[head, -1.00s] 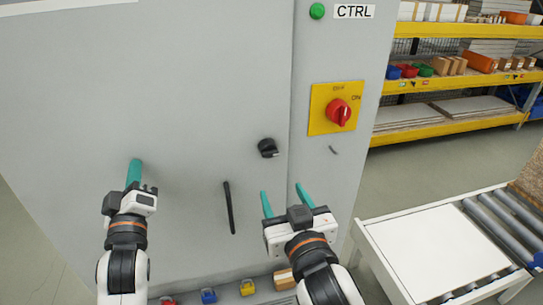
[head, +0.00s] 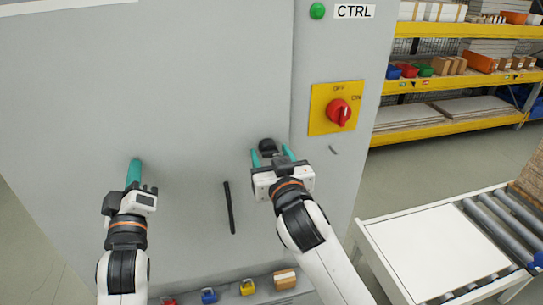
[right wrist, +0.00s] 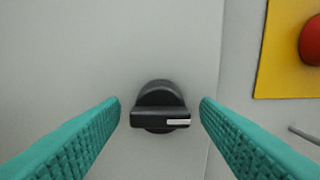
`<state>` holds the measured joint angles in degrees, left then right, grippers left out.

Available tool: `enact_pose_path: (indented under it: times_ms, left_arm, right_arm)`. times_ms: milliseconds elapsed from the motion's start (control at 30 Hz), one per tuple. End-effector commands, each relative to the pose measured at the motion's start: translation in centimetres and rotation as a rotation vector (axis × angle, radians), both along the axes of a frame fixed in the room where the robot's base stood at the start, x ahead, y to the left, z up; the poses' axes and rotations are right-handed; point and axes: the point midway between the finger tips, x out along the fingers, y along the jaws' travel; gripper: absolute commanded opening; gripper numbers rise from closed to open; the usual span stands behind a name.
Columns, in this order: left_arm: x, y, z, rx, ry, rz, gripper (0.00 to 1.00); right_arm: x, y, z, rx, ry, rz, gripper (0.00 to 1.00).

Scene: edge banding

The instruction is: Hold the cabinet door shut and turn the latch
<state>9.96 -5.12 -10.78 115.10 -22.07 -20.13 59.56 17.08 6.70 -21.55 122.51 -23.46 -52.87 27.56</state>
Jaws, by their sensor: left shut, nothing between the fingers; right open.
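The grey cabinet door (head: 190,80) fills the left and middle of the head view and looks flush with the frame on its right. The black latch knob (head: 267,147) sits near the door's right edge. In the right wrist view the latch (right wrist: 160,108) has its grip bar level, with a white mark at the right. My right gripper (head: 272,157) is open, with one teal finger on each side of the latch, apart from it. My left gripper (head: 134,162) is shut and empty, its fingertips at the door's left part; whether they touch cannot be told.
A black handle (head: 229,208) is on the door below the latch. A red switch (head: 340,112) on a yellow plate is to the right. Small padlocks (head: 247,287) lie along the bottom. A roller conveyor (head: 500,225) stands at the right.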

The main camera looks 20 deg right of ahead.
Motion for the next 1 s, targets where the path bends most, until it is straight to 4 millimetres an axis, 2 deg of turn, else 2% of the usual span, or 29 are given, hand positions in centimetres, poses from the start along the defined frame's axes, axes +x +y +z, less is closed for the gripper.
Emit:
enact_pose_path:
  times_ms: [233, 267, 500, 533, 767, 1000]
  left_arm:
    - [0.05, 0.02, 0.01, 0.0, 0.001, 0.001, 0.0]
    - [0.05, 0.02, 0.01, 0.0, 0.001, 0.001, 0.0]
    - [0.05, 0.01, -0.02, 0.0, 0.001, 0.001, 0.0]
    - [0.05, 0.01, -0.02, 0.0, 0.001, 0.001, 0.0]
    - [0.05, 0.01, -0.04, 0.0, 0.001, 0.0, 0.0]
    - [0.06, 0.01, -0.05, 0.0, 0.001, 0.0, 0.0]
  right_arm:
    - [0.08, -0.01, 0.01, 0.0, 0.0, 0.0, 0.56]
    - [0.07, 0.0, 0.01, 0.0, 0.0, 0.0, 0.53]
    - [0.05, 0.01, 0.01, 0.0, 0.0, 0.0, 0.14]
    - [0.05, 0.01, 0.01, 0.0, 0.0, 0.001, 0.12]
    - [0.05, 0.01, 0.01, -0.022, 0.0, 0.0, 0.12]
    - [0.06, -0.02, 0.04, -0.133, -0.001, -0.001, 0.12]
